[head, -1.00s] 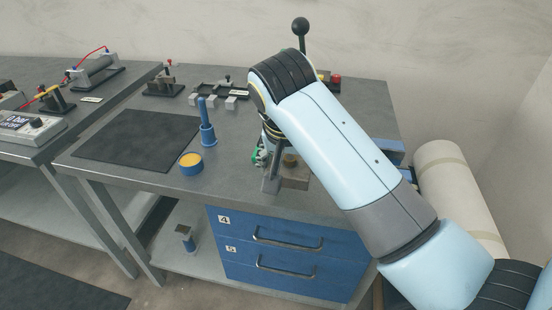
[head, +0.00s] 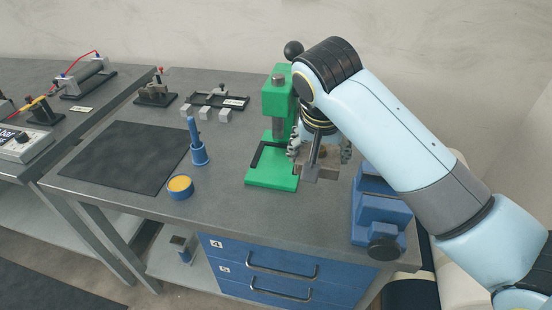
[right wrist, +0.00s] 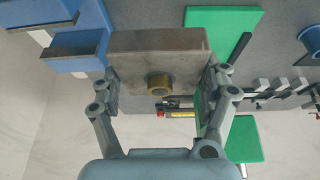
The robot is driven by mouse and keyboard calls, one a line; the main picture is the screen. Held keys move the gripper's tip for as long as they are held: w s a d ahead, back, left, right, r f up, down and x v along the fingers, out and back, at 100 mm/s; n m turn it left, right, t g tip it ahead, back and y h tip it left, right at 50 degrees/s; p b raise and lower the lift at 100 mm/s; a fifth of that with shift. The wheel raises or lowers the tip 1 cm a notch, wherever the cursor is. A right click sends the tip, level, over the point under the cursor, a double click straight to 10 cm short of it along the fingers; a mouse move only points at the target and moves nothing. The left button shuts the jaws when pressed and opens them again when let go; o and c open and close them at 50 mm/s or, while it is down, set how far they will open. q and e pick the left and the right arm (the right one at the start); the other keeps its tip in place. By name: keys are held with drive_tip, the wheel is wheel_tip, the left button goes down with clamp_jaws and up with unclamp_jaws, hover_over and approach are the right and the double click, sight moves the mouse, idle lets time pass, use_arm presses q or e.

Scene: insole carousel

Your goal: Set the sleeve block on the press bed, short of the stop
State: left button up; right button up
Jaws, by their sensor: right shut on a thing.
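My right gripper (head: 322,165) is shut on the sleeve block (right wrist: 158,58). In the right wrist view the block is a grey-brown slab between the two fingers, with a brass sleeve (right wrist: 158,85) in its face. In the head view the block is partly hidden by the fingers and wrist. The green press (head: 276,97) stands left of the gripper, its green base (head: 270,184) on the bench. The block is to the right of this base, and I cannot tell its height. The stop cannot be made out clearly. My left gripper is not in view.
A blue vise (head: 378,205) stands close on the right. A blue post (head: 197,147), a blue cup with a yellow top (head: 180,189) and a black mat (head: 130,157) lie left of the press. Small grey blocks (head: 205,113) stand behind. The bench front is clear.

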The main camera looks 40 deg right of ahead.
drive_tip(key=shift+w+d+r, duration=0.2)
drive_tip(key=shift+d+r, duration=0.2)
drive_tip(key=shift+d, duration=0.3)
drive_tip(key=shift+w, duration=0.15)
drive_tip(key=w+a+f, duration=0.2)
drive_tip(key=w, duration=0.2)
hover_over(273, 173)
drive_tip(key=s, duration=0.1)
drive_tip(key=f, duration=0.4)
drive_tip(key=shift+s+a+p, duration=0.1)
drive_tip(key=shift+a+p, duration=0.2)
drive_tip(key=shift+p, duration=0.05)
drive_tip(key=shift+w+a+f, duration=0.15)
drive_tip(key=shift+w+f, duration=0.1)
drive_tip(key=shift+w, duration=0.05)
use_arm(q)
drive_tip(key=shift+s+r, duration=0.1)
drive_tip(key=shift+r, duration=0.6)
use_arm(e)
drive_tip(key=shift+f, duration=1.95)
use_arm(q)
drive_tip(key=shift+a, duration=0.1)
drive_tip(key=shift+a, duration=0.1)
use_arm(e)
drive_tip(key=o, duration=1.6)
drive_tip(key=shift+s+f, duration=0.1)
drive_tip(key=shift+f, duration=0.1)
drive_tip(key=shift+o, duration=0.2)
